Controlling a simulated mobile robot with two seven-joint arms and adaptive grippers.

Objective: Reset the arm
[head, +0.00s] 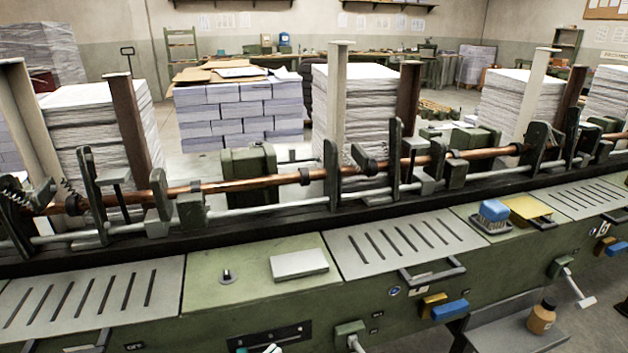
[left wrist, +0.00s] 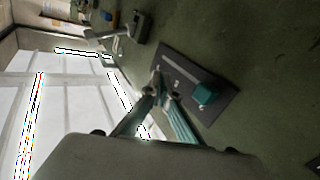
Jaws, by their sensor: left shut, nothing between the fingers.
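My left gripper (left wrist: 162,92) is shut and empty in the left wrist view, its teal fingers close together at the tips. They point at a dark plate (left wrist: 180,62) with a grey bar and a teal block (left wrist: 206,95) on the green machine front. I cannot tell whether the fingertips touch the plate. In the head view a small pale and teal tip, which looks like part of this gripper, shows at the bottom edge just below a black plate (head: 296,334). The rest of the left arm is out of that view. My right gripper is not in view.
A long green machine (head: 245,268) spans the head view, with slotted grey panels (head: 402,244) and handles sticking out. Paper stacks (head: 350,100) stand behind it. A blue stamp (head: 494,210) is on top, and a brown bottle (head: 541,318) stands on a low shelf at right.

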